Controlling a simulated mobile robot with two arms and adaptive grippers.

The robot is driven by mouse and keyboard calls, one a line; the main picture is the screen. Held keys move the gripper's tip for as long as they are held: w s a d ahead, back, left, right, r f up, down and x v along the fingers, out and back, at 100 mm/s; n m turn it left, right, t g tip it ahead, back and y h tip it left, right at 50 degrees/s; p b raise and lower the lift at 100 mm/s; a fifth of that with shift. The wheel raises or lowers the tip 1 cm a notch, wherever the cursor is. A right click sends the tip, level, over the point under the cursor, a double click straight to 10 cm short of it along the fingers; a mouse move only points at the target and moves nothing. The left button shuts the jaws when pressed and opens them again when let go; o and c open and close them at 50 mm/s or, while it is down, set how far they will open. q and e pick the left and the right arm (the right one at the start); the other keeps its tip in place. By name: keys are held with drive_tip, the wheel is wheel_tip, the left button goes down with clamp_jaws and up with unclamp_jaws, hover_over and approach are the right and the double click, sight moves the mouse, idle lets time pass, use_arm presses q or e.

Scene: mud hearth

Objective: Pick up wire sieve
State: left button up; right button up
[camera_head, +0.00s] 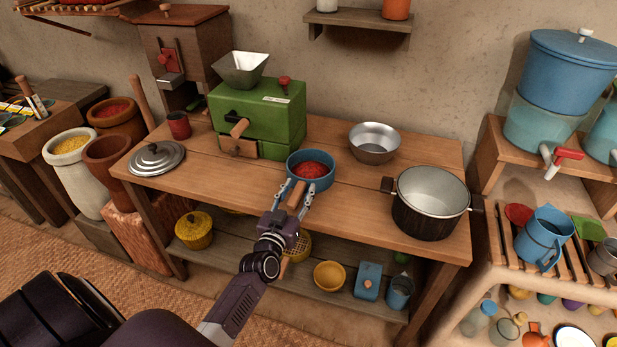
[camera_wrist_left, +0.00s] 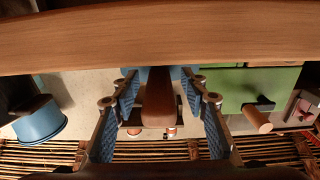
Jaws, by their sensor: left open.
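A blue, round, shallow vessel with red contents (camera_head: 318,166) and a wooden handle (camera_head: 296,196) stands near the front edge of the table. It fits the wire sieve best, though I cannot make out any mesh. My left gripper (camera_head: 294,191) is open, with its two fingers on either side of the handle. In the left wrist view the wooden handle (camera_wrist_left: 159,100) is between the open blue-padded fingers, with a visible gap on both sides. A little blue of the vessel shows behind the handle; the rest is hidden there. My right gripper is not in view.
A green grinder (camera_head: 258,115) stands behind left of the vessel. A metal bowl (camera_head: 374,148) and a large pot (camera_head: 431,197) stand to its right. A metal lid (camera_head: 156,158) lies at the left. A yellow perforated item (camera_head: 299,246) is partly hidden on the lower shelf.

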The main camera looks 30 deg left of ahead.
use_arm(q)
clamp_jaws()
idle(0.3)
